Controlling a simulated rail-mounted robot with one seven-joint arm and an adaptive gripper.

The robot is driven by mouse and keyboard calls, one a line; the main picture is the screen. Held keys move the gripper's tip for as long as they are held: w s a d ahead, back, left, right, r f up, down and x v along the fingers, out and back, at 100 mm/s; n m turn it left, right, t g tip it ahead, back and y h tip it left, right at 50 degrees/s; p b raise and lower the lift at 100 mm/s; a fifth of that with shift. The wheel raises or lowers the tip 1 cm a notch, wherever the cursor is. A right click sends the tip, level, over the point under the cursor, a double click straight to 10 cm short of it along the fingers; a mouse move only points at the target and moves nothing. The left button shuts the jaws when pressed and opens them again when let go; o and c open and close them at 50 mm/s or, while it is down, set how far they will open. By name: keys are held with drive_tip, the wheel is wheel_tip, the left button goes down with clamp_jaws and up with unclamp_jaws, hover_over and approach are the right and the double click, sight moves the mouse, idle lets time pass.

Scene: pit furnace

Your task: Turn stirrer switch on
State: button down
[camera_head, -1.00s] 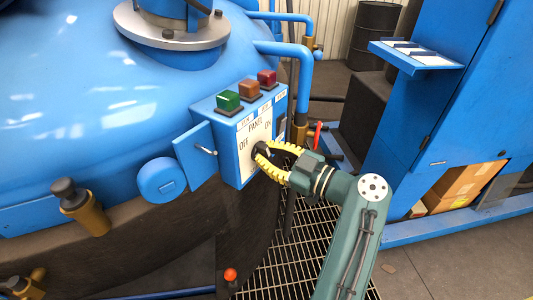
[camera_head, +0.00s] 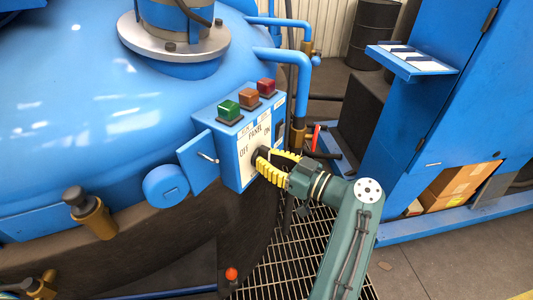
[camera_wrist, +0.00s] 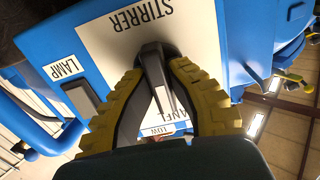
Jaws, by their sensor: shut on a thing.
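The stirrer switch (camera_wrist: 154,78) is a dark rotary knob on a white panel plate marked STIRRER in the wrist view. In the head view its plate (camera_head: 245,168) reads PANEL, OFF and ON, on the front of a blue box. My gripper (camera_wrist: 152,62) has its yellow-padded fingers on both sides of the knob and is shut on it. In the head view my gripper (camera_head: 262,158) covers the knob, so the knob's exact angle is hard to tell there. In the wrist view the knob points nearly straight up and down.
Green (camera_head: 229,111), orange (camera_head: 249,98) and red (camera_head: 266,87) buttons sit on top of the box. Its blue door (camera_head: 199,161) stands open to the left. A red-handled valve (camera_head: 315,137) and pipe are close behind my gripper. Metal grating (camera_head: 285,255) lies below.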

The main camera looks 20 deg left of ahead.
drive_tip(key=m+p, duration=0.2)
drive_tip(key=m, duration=0.2)
drive_tip(key=shift+m, duration=0.4)
drive_tip(key=shift+w+f+m+p, duration=0.1)
drive_tip(key=shift+m+p, duration=0.8)
drive_tip(key=shift+m, duration=0.9)
drive_tip(key=c, duration=1)
unclamp_jaws()
drive_tip(key=shift+a, duration=0.1)
drive_tip(key=v, duration=1.2)
